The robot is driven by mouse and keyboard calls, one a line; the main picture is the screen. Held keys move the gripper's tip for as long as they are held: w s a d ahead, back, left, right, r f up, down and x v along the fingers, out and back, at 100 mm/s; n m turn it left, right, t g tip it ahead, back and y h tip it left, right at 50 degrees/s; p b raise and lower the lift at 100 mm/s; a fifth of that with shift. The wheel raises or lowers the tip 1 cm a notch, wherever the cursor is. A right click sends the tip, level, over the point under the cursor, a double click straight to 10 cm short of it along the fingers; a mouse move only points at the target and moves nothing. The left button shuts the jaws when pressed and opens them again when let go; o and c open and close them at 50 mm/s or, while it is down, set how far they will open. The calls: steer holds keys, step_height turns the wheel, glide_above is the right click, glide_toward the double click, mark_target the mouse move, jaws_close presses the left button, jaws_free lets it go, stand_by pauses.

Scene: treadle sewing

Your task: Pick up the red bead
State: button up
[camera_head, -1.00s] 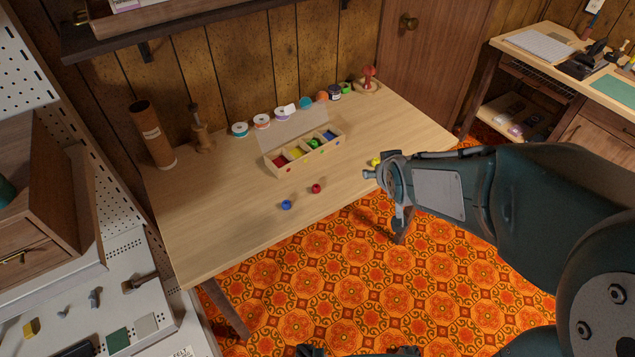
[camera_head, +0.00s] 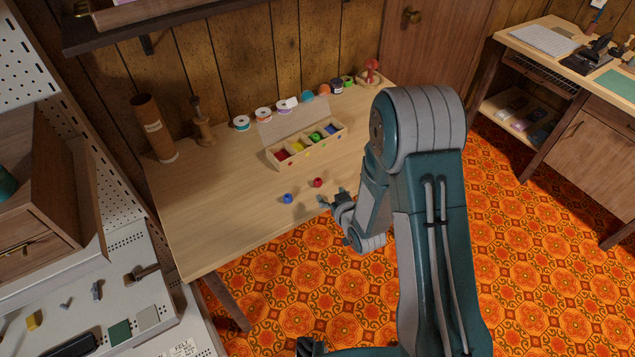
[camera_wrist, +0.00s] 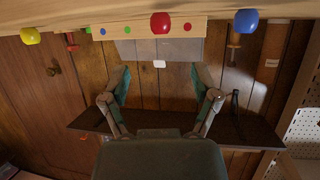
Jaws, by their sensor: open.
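The red bead (camera_head: 317,182) lies on the wooden table (camera_head: 215,220), near its front edge. In the wrist view, which shows the scene upside down, the red bead (camera_wrist: 160,22) is at the top centre. My gripper (camera_head: 332,199) is at the table's front edge, close to the red bead but apart from it. Its two fingers (camera_wrist: 160,82) are spread with nothing between them, and the red bead sits roughly centred beyond them.
A blue bead (camera_head: 287,198) lies left of the red one; a yellow bead (camera_wrist: 30,36) shows in the wrist view. Behind stands a sorting box (camera_head: 284,163) with coloured compartments. Spools (camera_head: 263,114) line the back. The table's left part is clear.

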mark_target(320, 184)
steer(key=x, duration=0.3)
steer(key=shift+w+a+f, duration=0.1)
steer(key=shift+w+f, duration=0.1)
steer(key=shift+w, duration=0.05)
steer(key=shift+f+x, duration=0.15)
steer(key=shift+x, duration=1.2)
steer(key=shift+f+x, duration=0.15)
steer(key=shift+x, duration=1.15)
steer(key=shift+s, duration=0.15)
steer(key=c, duration=0.8)
